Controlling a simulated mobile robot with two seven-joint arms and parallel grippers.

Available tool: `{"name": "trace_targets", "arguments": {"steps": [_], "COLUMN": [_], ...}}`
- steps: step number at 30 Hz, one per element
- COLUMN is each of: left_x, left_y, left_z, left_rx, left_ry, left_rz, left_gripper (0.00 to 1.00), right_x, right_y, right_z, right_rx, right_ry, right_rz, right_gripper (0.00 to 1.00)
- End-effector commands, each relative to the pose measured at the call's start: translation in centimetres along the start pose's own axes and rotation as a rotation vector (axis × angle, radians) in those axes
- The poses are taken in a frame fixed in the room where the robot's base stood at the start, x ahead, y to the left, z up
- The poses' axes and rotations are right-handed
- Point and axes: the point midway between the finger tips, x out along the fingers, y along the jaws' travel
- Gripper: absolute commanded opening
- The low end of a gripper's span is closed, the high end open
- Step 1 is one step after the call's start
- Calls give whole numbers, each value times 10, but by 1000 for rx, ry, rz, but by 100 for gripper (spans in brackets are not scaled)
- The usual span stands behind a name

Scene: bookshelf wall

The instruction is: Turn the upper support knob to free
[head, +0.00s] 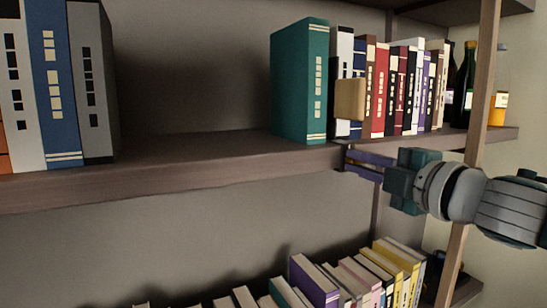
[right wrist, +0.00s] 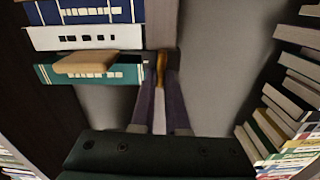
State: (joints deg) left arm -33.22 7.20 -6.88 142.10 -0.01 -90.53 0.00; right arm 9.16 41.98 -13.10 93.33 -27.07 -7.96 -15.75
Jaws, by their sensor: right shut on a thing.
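My right gripper (head: 350,162) comes in from the right and sits just below the front edge of the upper shelf. Its purple fingers are shut on a small orange-brown piece, which I take for the support knob (right wrist: 161,68), at the shelf edge in the right wrist view. The fingers hide most of this knob, and its turn angle cannot be read. A tan block (head: 350,99) stands upright in front of the books, above the gripper; it also shows in the right wrist view (right wrist: 85,63), apart from the fingers. My left gripper is not in view.
The upper shelf (head: 200,164) holds a green book (head: 300,80), a row of other books and bottles (head: 463,85) at right. Its middle is bare. More books (head: 315,278) stand on the shelf below. A wooden post (head: 484,70) rises near my right arm.

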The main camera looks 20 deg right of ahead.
Motion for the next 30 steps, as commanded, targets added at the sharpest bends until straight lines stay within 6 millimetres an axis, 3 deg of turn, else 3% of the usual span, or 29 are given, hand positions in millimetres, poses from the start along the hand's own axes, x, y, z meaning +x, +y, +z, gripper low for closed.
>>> {"name": "trace_targets", "arguments": {"steps": [23, 24, 30], "left_x": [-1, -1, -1], "left_y": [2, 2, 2], "left_z": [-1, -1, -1], "left_rx": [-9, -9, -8], "left_ry": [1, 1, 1], "left_rz": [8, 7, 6], "left_gripper": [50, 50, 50], "right_x": [0, 0, 0], "right_y": [-2, -2, -2], "right_z": [0, 0, 0], "right_rx": [-96, -96, -95], "right_ry": [-1, -1, -1], "right_rz": [-3, -3, -1], "right_gripper": [0, 17, 39]}}
